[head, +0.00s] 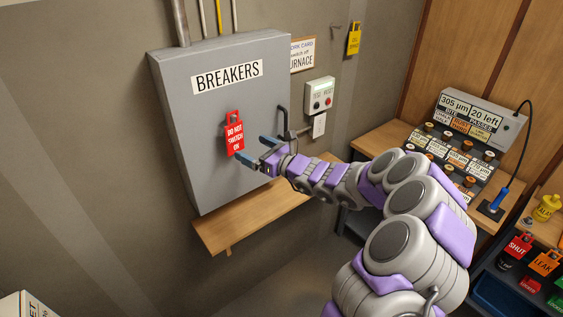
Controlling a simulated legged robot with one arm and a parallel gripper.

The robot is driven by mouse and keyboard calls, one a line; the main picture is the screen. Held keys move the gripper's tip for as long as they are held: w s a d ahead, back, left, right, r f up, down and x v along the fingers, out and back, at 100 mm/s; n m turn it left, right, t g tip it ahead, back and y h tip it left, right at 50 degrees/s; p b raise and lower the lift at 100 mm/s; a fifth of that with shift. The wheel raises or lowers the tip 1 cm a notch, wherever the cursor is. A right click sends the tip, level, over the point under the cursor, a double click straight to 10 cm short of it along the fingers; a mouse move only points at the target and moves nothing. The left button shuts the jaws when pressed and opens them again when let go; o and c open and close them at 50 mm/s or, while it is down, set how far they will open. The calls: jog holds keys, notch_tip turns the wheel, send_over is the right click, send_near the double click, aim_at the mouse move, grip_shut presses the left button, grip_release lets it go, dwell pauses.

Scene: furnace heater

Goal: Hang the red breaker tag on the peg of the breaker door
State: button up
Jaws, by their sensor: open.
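The red tag (235,137), lettered "DO NOT SWITCH ON", hangs upright against the front of the grey breaker door (190,130), below the "BREAKERS" label. The peg is hidden behind the top of the tag, so I cannot see how the tag's hole sits on it. My gripper (256,148) is open just to the right of the tag, with its blue fingers pointing left towards it. Nothing shows between the fingers. In this view the fingertips lie close to the tag's right edge; I cannot tell whether they touch it.
A dark door handle (283,120) is just above my gripper. A wooden shelf (255,215) runs below the cabinet. A test box (320,95) and a yellow tag (353,39) are on the wall. A bench with a gauge station (480,117) stands right, near more coloured tags (518,246).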

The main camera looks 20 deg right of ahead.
jog(key=v, duration=1.1)
jog(key=s+a+r+n+g+y+b, duration=0.1)
jog(key=s+a+n+g+y, duration=0.15)
jog(key=s+a+n, duration=0.35)
jog(key=s+a+r+n+g+y, duration=0.2)
jog(key=a+n+g, duration=0.2)
jog(key=a, duration=0.4)
jog(key=s+a+f+n+g+h+b, duration=0.25)
jog(key=s+a+n+g, duration=0.55)
jog(key=s, duration=0.4)
jog(key=s+f+n+g+h, duration=0.2)
jog(key=s+f+n+h, duration=0.35)
jog(key=s, duration=0.55)
jog(key=s+d+f+n+h+b, duration=0.2)
jog(key=s+d+f+n+h, duration=0.2)
jog(key=s+d, duration=0.6)
jog(key=d+n+h, duration=0.2)
jog(key=d, duration=0.1)
jog(key=shift+b, duration=0.4)
jog(key=shift+s+a+f, duration=0.1)
jog(key=shift+s+f, duration=0.05)
dwell(1.4)
